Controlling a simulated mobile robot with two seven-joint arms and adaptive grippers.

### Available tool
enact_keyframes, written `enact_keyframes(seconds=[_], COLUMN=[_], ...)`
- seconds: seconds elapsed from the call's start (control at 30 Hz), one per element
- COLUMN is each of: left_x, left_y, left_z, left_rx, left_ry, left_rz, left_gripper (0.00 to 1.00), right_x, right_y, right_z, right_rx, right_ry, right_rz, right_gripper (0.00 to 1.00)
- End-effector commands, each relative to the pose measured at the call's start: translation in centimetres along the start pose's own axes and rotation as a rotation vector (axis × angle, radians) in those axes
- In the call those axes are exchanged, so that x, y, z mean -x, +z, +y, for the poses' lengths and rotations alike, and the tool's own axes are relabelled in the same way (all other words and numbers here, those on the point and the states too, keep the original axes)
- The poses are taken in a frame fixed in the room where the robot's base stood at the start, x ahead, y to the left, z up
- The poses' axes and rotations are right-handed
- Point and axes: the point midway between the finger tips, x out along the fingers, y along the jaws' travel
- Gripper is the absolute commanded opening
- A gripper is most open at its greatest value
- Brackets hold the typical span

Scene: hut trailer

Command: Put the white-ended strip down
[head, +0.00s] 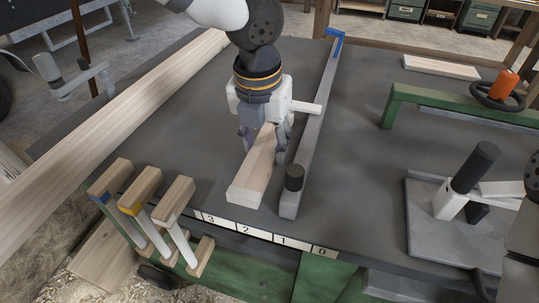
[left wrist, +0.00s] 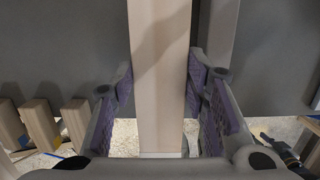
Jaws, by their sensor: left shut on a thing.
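The white-ended strip (head: 248,181) is a pale wooden piece with a white end facing the front edge of the dark bench (head: 350,180). My left gripper (head: 263,150) points down and is shut on the strip, one finger on each side. In the left wrist view the strip (left wrist: 160,60) runs lengthwise between the purple-padded fingers (left wrist: 160,100). The strip lies left of the long grey bar (head: 308,140), near the number scale (head: 262,234). I cannot tell whether its underside touches the bench. My right gripper is not in view.
A long plank (head: 120,120) lies along the bench's left side. Several wooden blocks (head: 140,192) on posts stand at the front left. A green frame (head: 455,100), a short board (head: 441,67) and a grey plate with a lever (head: 425,240) are at right. Bare bench lies right of the bar.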

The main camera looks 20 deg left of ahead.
Motion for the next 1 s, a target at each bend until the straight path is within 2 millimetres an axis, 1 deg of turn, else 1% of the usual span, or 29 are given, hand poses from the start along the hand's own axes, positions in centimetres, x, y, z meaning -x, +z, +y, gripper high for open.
enact_keyframes(seconds=[0.03, 0.17, 0.23, 0.33, 0.4, 0.77, 0.8, 0.87, 0.9, 1.0], left_x=[-1.5, -2.5, -3.7, -5.5, -6.2, -6.4, -6.5, -6.5, -6.5, -6.5], left_y=[0.4, 1.2, 1.8, 1.6, 1.5, 1.5, 1.4, 1.4, 1.4, 1.4], left_z=[0.1, 0.4, 0.6, 0.6, 0.6, 0.5, 0.5, 0.5, 0.6, 0.6], left_rx=[0.001, 0.001, 0.001, -0.002, -0.002, -0.001, 0.0, 0.0, 0.0, 0.0], left_ry=[0.0, -0.001, -0.001, 0.002, 0.001, -0.001, -0.001, -0.001, -0.001, -0.001], left_rz=[0.009, 0.004, 0.006, 0.004, 0.001, -0.004, -0.004, -0.004, -0.004, -0.004], left_gripper=[0.11, 0.11, 0.11, 0.11, 0.11, 0.11, 0.43, 0.57, 0.61, 0.61], right_x=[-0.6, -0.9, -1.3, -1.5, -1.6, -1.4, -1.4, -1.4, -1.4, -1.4], right_y=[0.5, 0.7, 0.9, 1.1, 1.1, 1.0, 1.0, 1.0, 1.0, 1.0], right_z=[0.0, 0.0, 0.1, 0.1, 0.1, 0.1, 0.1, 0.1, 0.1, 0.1], right_rx=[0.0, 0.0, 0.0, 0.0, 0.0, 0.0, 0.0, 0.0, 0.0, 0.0], right_ry=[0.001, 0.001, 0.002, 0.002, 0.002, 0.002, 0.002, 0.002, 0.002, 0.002], right_rz=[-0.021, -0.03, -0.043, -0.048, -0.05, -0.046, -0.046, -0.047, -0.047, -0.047], right_gripper=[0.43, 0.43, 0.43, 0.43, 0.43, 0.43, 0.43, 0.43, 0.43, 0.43])
